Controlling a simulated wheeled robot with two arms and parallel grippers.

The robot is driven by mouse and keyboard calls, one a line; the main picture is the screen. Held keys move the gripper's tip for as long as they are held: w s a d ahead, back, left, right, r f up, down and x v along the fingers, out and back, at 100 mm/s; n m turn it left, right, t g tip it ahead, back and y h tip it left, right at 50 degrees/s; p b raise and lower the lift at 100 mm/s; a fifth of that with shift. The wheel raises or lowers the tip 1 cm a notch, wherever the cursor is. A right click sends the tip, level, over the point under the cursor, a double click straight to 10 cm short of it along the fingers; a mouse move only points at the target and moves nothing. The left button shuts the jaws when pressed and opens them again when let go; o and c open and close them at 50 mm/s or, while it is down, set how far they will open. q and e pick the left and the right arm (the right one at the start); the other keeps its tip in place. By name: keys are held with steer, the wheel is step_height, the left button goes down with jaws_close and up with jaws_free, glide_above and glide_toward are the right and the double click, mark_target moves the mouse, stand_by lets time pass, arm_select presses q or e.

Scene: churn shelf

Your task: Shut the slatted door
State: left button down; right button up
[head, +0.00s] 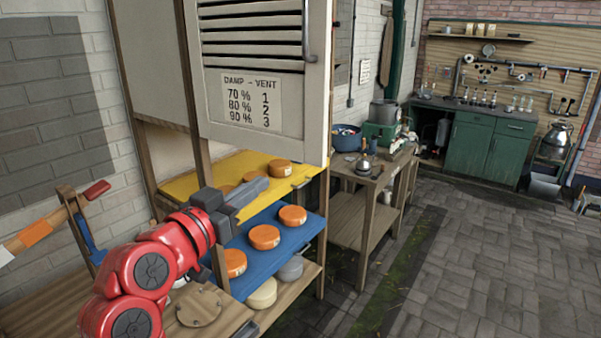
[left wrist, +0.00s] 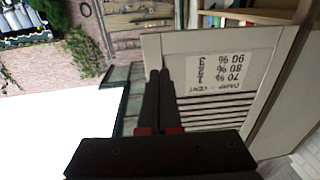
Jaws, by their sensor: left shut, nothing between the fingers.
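The slatted door (head: 255,130) is a pale panel with dark slats, a sign reading DAMP – VENT and a handle (head: 308,32) at its right. It hangs at the upper part of the wooden rack and looks swung outward, its bottom edge not parallel to the shelf fronts. How far is hard to judge. My left gripper (head: 255,187) is shut and empty, below the door in the head view. In the left wrist view its fingers (left wrist: 160,85) overlap the upside-down door (left wrist: 260,45); contact cannot be told. My right gripper is not in view.
Under the door, orange rounds (head: 264,237) sit on a yellow shelf (head: 180,187) and a blue shelf (head: 300,232). A wooden side table (head: 350,205) with pots stands right of the rack. Green cabinets (head: 470,148) are farther back. The paved floor (head: 480,260) at right is clear.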

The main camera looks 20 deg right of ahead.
arm_select(q)
steer(key=s, duration=0.1)
steer(key=p, duration=0.6)
glide_toward(312, 156)
steer(key=shift+m+g, duration=0.3)
steer(key=shift+g, duration=0.1)
steer(key=x, duration=0.5)
steer(key=shift+w+d+r, duration=0.15)
steer(key=shift+w+r, duration=0.2)
steer(key=shift+w, duration=0.05)
steer(key=shift+w+d+f+p, duration=0.15)
steer(key=shift+w+d+p, duration=0.15)
steer(key=shift+w+d, duration=0.1)
steer(key=shift+d, duration=0.1)
